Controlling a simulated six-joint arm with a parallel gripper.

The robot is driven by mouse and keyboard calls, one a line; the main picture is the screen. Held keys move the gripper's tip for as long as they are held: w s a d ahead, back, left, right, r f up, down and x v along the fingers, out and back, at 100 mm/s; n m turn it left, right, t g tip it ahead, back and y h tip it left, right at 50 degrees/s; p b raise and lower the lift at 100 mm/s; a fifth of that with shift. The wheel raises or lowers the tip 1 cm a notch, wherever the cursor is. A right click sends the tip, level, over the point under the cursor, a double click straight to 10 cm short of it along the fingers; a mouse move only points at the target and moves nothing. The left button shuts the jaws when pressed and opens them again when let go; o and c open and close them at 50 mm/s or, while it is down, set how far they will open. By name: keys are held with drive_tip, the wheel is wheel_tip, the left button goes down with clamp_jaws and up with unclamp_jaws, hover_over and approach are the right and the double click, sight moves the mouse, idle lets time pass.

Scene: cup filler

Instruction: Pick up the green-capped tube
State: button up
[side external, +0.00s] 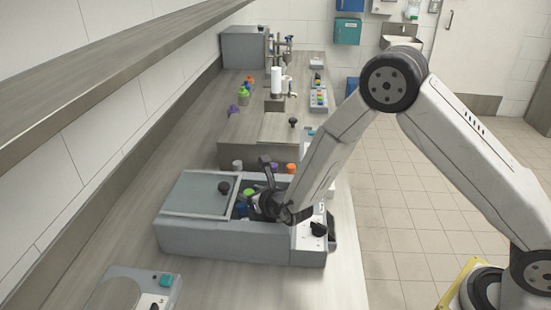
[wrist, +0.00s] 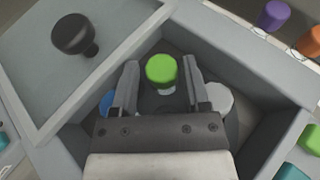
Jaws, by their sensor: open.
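The green-capped tube (wrist: 160,69) stands in the open well of a grey box (wrist: 275,68), and its cap lies between my gripper's fingers in the wrist view. My gripper (wrist: 160,80) is open, with one finger on each side of the green cap and a visible gap on both sides. In the side view my gripper (side external: 262,188) reaches down into the box (side external: 225,240), and the green cap (side external: 248,192) shows just left of it. Most of the tube below its cap is hidden.
A blue cap (wrist: 106,103) and a white cap (wrist: 217,97) sit close beside the fingers in the well. A sliding lid (side external: 196,190) with a black knob (side external: 224,187) covers the box's left part. Purple (wrist: 272,15) and orange (wrist: 309,41) caps stand outside the box wall.

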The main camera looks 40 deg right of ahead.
drive_tip(key=shift+s+d+f+g, duration=0.15)
drive_tip(key=shift+s+f+g, duration=0.2)
drive_tip(key=shift+f, duration=0.3)
clamp_jaws()
drive_tip(key=shift+r, duration=0.1)
wheel_tip(320, 180, up, 18)
drive_tip(key=shift+w+r, duration=0.2)
drive_tip(key=shift+r, duration=0.05)
idle(0.5)
idle(0.4)
